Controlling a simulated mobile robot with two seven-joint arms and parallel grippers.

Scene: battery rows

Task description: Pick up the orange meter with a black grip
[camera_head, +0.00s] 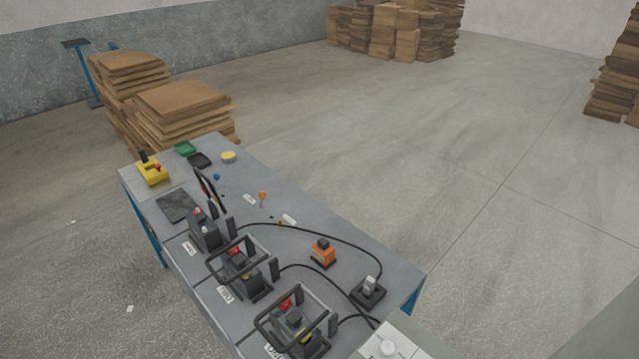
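The orange meter with a black grip (322,253) stands on the grey table, right of the middle row of black frames. Neither of my grippers shows in the head view.
The grey table (262,222) holds several black-framed battery units, one of them in the middle (238,262), with cables running to a dark box (368,293). A yellow device (152,170) sits at the far left end. Cardboard stacks (180,110) stand behind the table. Open floor lies to the right.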

